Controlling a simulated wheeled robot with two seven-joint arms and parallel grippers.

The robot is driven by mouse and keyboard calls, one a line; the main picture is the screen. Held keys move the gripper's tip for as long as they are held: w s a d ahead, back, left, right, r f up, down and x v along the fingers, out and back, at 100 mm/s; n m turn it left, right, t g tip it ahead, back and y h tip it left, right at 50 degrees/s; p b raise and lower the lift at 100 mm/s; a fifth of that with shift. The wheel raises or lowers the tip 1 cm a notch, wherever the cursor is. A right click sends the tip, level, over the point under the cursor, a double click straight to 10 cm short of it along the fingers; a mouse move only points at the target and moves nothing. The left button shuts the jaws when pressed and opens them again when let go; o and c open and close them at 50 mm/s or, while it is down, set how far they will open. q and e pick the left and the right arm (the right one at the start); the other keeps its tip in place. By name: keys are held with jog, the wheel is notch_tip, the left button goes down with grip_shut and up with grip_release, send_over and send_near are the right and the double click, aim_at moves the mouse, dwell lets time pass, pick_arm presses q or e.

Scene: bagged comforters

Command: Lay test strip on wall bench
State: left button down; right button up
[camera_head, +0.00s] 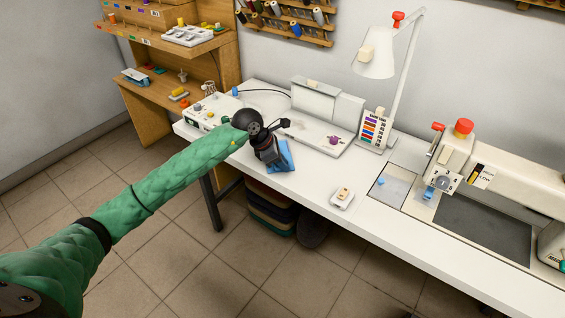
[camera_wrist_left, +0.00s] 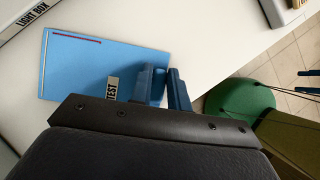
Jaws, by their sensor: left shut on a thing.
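The test strip is a flat light-blue piece with a red line and a pale line along its edges and a "TEST" tag; it fills the upper left of the left wrist view (camera_wrist_left: 95,65). In the head view a blue part of it (camera_head: 287,156) shows beside my left gripper (camera_head: 272,160). My left gripper is shut on the strip's edge near the tag; its blue fingers also show in the left wrist view (camera_wrist_left: 165,88). The strip is over the white bench (camera_head: 300,180) by the wall; I cannot tell whether it touches the top. My right gripper is out of view.
A white box with a panel (camera_head: 320,125) stands behind the gripper, and a control box (camera_head: 208,113) to its left. A lamp (camera_head: 375,60), a small switch (camera_head: 343,196) and a sewing machine (camera_head: 455,150) are to the right. Folded fabric (camera_head: 268,210) lies below the bench.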

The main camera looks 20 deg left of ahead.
pick_arm(q)
jog(key=shift+f, duration=0.15)
jog(key=c, duration=0.6)
grip_release()
jog(key=shift+w+d+r+p+v, duration=0.1)
jog(key=shift+d+p+v, duration=0.1)
jog(key=shift+v, duration=0.9)
jog(key=shift+w+d+r+p+v, duration=0.1)
jog(key=shift+p+v, duration=0.15)
jog(key=shift+v, duration=0.8)
jog(key=shift+d+r+p+v, duration=0.1)
jog(key=shift+p+v, duration=0.1)
jog(key=shift+v, duration=0.9)
jog(key=shift+r, duration=0.1)
